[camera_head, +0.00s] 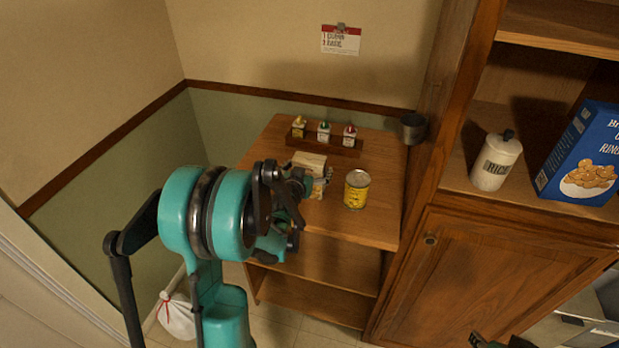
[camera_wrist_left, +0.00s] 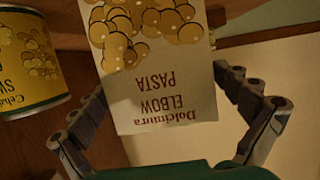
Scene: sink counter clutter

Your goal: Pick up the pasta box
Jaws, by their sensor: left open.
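The pasta box (camera_head: 312,162) stands on the top of the wooden shelf unit, partly hidden behind my left gripper (camera_head: 308,190). In the left wrist view the box (camera_wrist_left: 165,75) fills the middle, its cream label reading "Elbow Pasta" upside down, with pasta pictures above. The left gripper is open, with one dark finger on each side of the box; the fingers appear apart from its sides. A small dark part at the bottom right edge of the head view (camera_head: 487,342) may be my right gripper; its jaws cannot be made out.
A yellow can (camera_head: 357,190) stands just right of the box. Behind is a wooden rack (camera_head: 322,143) with several small bottles; a dark cup (camera_head: 413,128) is at the back right. A cabinet on the right holds a rice jar (camera_head: 496,162) and a blue box (camera_head: 585,155).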

